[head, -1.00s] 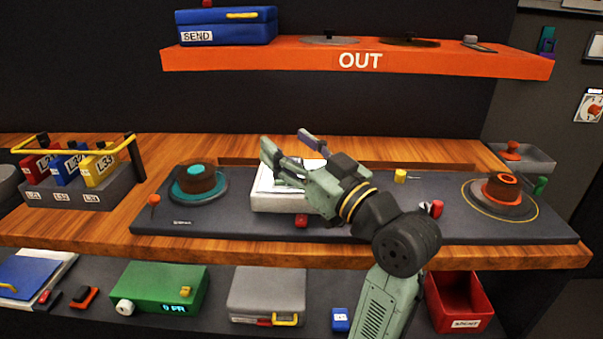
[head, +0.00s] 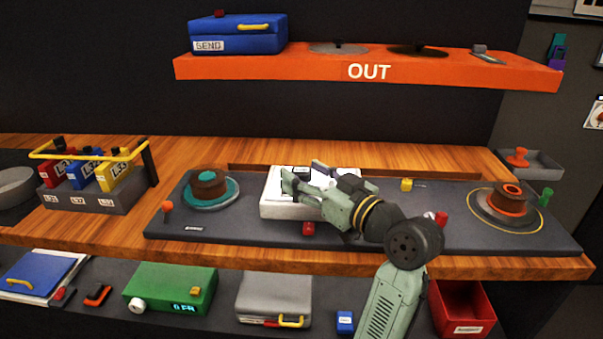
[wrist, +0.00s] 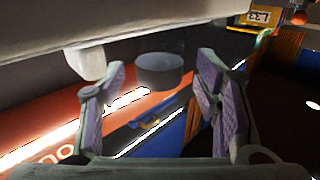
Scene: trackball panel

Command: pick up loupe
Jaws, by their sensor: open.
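My gripper (head: 302,174) is open, low over the white box (head: 283,207) on the dark panel in the head view. In the wrist view its two padded fingers (wrist: 161,70) stand apart. A short dark grey cylinder (wrist: 160,74) shows between the fingertips there, with a gap to each finger. It looks like the loupe, but I cannot be sure. In the head view the fingers and the white box give no clear sight of it. A white knob (wrist: 86,64) shows near the left finger in the wrist view.
The panel (head: 430,225) carries a teal-ringed dial (head: 210,191) at left and an orange-ringed dial (head: 508,197) at right. The orange OUT shelf (head: 300,70) hangs behind. A rack of labelled blocks (head: 90,193) stands left. A red bin (head: 460,310) is below.

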